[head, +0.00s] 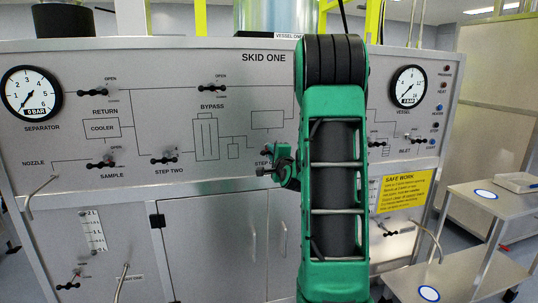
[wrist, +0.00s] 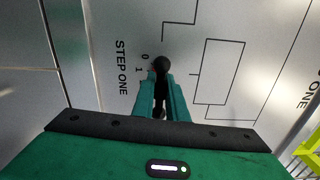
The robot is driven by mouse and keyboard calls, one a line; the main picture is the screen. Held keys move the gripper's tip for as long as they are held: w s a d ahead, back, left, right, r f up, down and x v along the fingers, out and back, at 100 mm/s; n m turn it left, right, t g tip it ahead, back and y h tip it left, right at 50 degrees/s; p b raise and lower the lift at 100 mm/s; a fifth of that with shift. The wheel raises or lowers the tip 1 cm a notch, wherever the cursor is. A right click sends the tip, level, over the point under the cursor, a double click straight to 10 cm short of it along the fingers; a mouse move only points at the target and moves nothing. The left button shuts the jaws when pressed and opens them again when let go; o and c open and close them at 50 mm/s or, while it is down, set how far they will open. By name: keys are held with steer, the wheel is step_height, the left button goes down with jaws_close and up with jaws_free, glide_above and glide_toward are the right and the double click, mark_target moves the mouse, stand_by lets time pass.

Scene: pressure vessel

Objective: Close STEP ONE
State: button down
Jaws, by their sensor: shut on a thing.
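The STEP ONE valve handle shows in the wrist view as a black knob (wrist: 162,64) beside the printed STEP ONE label and the marks 0 and 1. My gripper (wrist: 161,82) has its two green fingers shut on this handle, with the round knob showing past the fingertips. A darker part of the handle shows between the fingers. In the head view my gripper (head: 270,171) is at the panel just under the partly covered STEP label. My arm and gripper hide most of the handle there, so its exact angle is hard to tell.
The SKID ONE panel (head: 140,60) carries other black handles: BYPASS (head: 212,87), STEP TWO (head: 165,161), SAMPLE (head: 103,165) and RETURN (head: 98,92). Gauges sit at the separator (head: 30,93) and vessel (head: 408,87). Cabinet doors (head: 215,240) are below; a side table (head: 500,205) stands right.

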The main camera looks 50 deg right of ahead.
steer(key=m, duration=0.2)
steer(key=shift+w+a+m, duration=0.1)
steer(key=shift+a+m, duration=0.05)
steer(key=shift+m, duration=0.25)
steer(key=shift+d+m, duration=0.2)
steer(key=shift+m, duration=0.2)
steer(key=c, duration=1.8)
jaws_free()
steer(key=shift+f, duration=0.1)
steer(key=shift+s, duration=0.25)
steer(key=v, duration=1)
steer(key=shift+a, duration=0.35)
